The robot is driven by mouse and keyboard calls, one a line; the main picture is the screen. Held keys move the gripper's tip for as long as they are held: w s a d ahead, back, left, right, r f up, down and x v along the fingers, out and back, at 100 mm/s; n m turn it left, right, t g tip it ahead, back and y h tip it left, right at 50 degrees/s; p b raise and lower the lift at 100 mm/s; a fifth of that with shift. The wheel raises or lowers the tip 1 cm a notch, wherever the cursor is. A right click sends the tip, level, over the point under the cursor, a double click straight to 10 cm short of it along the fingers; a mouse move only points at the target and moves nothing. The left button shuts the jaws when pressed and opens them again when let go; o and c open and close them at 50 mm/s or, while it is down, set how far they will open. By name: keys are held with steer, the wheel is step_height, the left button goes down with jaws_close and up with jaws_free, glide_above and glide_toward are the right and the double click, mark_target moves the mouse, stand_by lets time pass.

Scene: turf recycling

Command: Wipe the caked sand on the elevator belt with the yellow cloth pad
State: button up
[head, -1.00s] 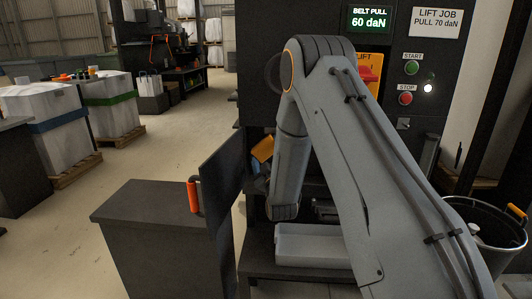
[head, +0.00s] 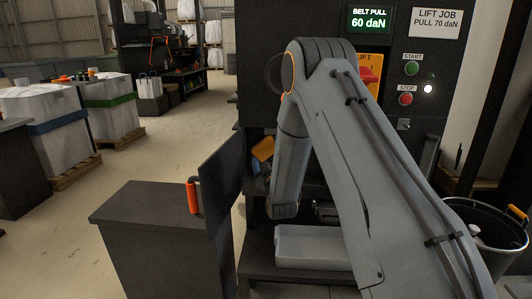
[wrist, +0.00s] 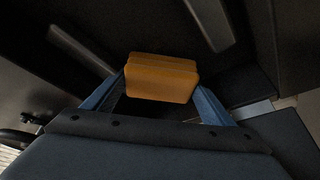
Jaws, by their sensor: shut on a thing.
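The yellow cloth pad (wrist: 162,78) sits between the two blue fingers of my gripper (wrist: 160,98) in the wrist view, and my gripper is shut on it. In the head view a small part of the pad (head: 263,148) shows left of my arm, in the opening of the dark machine. In the wrist view dark surfaces with pale raised bars (wrist: 207,22) lie beyond the pad; I cannot tell whether the pad touches them. My arm hides much of the opening in the head view. I cannot make out the caked sand.
A dark open panel (head: 222,185) stands left of the opening, beside a grey cabinet with an orange-handled item (head: 194,196). A pale tray (head: 312,247) lies below my arm. A black bucket (head: 492,235) stands at right. The display (head: 368,19) reads 60 daN.

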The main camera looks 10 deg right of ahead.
steer(key=shift+w+d, duration=0.15)
steer(key=shift+w, duration=0.25)
steer(key=shift+d, duration=0.1)
steer(key=shift+s+d, duration=0.35)
steer(key=shift+d, duration=0.5)
steer(key=shift+s+d, duration=0.35)
steer(key=shift+d, duration=0.5)
steer(key=shift+w+d, duration=0.1)
steer(key=shift+w+a, duration=0.2)
steer(key=shift+a, duration=0.35)
steer(key=shift+w+a, duration=0.2)
steer(key=shift+a, duration=0.3)
steer(key=shift+w+a+r+b, duration=0.1)
steer(key=shift+w+a+b, duration=0.1)
steer(key=shift+a, duration=0.25)
steer(key=shift+w+a+r+b, duration=0.1)
steer(key=shift+w+a+b, duration=0.1)
steer(key=shift+a, duration=0.2)
steer(key=shift+c, duration=0.9)
